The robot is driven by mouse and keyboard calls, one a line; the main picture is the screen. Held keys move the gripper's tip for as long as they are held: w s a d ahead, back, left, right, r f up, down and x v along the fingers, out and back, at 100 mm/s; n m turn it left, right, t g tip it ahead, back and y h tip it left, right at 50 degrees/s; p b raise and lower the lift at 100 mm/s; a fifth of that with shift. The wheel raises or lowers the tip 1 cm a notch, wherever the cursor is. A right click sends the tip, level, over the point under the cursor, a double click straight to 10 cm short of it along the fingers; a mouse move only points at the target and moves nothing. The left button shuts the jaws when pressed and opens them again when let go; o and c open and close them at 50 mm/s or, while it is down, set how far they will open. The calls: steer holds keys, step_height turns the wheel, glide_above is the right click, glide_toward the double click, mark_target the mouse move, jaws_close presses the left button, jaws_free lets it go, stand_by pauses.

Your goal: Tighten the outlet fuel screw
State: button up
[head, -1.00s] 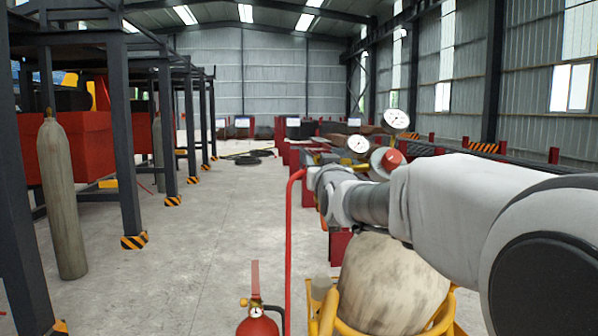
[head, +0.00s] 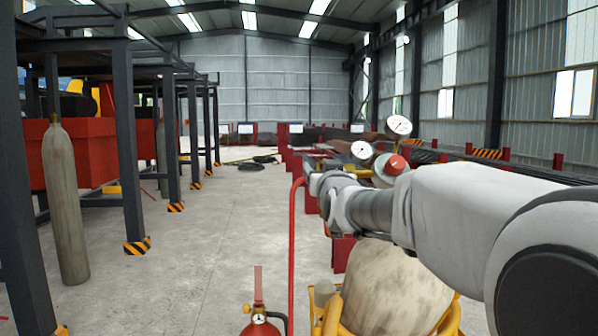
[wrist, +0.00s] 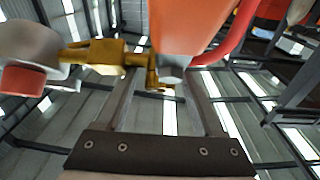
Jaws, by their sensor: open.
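The pressure regulator has two white round gauges (head: 399,125) and a red knob (head: 395,164) in the head view. It sits above a worn pale cylinder (head: 392,290). In the wrist view a red-capped knob (wrist: 22,80), a brass body (wrist: 105,53) and an orange part with a grey end (wrist: 180,40) lie close ahead. I cannot tell which piece is the outlet fuel screw. My gripper (wrist: 165,85) is open, its two fingers apart below the brass fitting and the grey end. Nothing is visibly held. In the head view the fingers cannot be made out.
A red hose (head: 292,240) runs down left of the cylinder and also shows in the wrist view (wrist: 232,35). Yellow frame bars (head: 331,315) surround the cylinder. A red extinguisher (head: 260,328) stands at the front.

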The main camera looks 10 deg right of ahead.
steer(key=shift+s, duration=0.15)
steer(key=s+f, duration=0.2)
steer(key=s, duration=1.5)
steer(key=shift+a, duration=0.3)
